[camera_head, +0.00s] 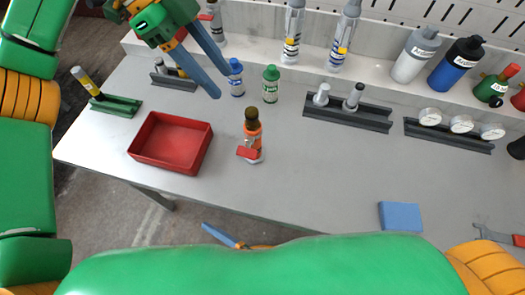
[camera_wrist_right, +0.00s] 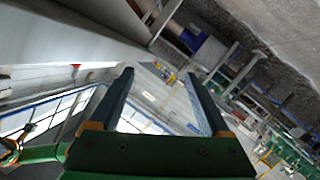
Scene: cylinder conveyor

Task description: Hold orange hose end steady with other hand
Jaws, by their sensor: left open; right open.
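An orange bottle-like thing (camera_head: 255,129) with a dark top and a red part at its lower left stands upright on the grey table. I cannot make out a hose or hose end on it. My left gripper (camera_head: 221,84) is open and empty above the table, up and left of the orange thing. My right gripper (camera_wrist_right: 158,76) is open and empty in the right wrist view, facing the room and floor. In the head view one blue finger of it (camera_head: 222,235) shows below the table's front edge; the rest is hidden behind my green arm.
A red tray (camera_head: 137,151) lies left of the orange thing. Small blue (camera_head: 236,78) and green (camera_head: 271,85) bottles stand behind it. Dark racks (camera_head: 345,115) and a shelf with bottles line the back. A blue block (camera_head: 400,216) lies front right. The table's middle right is clear.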

